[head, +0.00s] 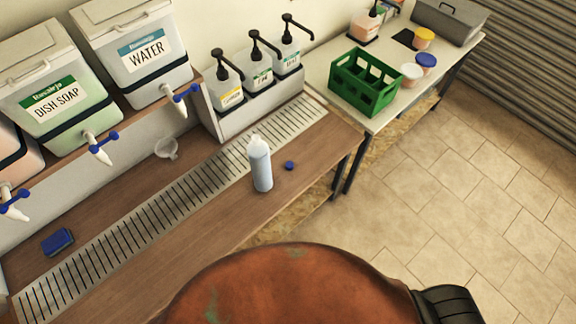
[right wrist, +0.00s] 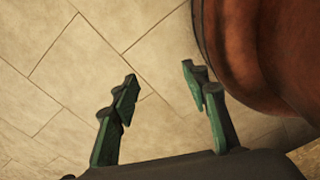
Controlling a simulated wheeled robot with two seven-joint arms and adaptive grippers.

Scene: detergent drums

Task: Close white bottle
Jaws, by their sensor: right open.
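A white bottle (head: 260,164) with a bluish lower body stands upright near the front edge of the wooden counter in the head view. No cap shows on its narrow top. A small blue cap (head: 289,165) lies on the counter just right of it, apart from it. My right gripper (right wrist: 160,85) shows in the right wrist view, open and empty above the tiled floor, away from the bottle and cap. My left gripper is not in the head view.
A slotted metal drain (head: 180,197) runs along the counter (head: 215,232). Behind are the dish soap drum (head: 52,92), the water drum (head: 140,55) and pump bottles (head: 260,75). A clear funnel (head: 166,149) and blue sponge (head: 57,241) lie left. A green crate (head: 365,83) stands on the far table.

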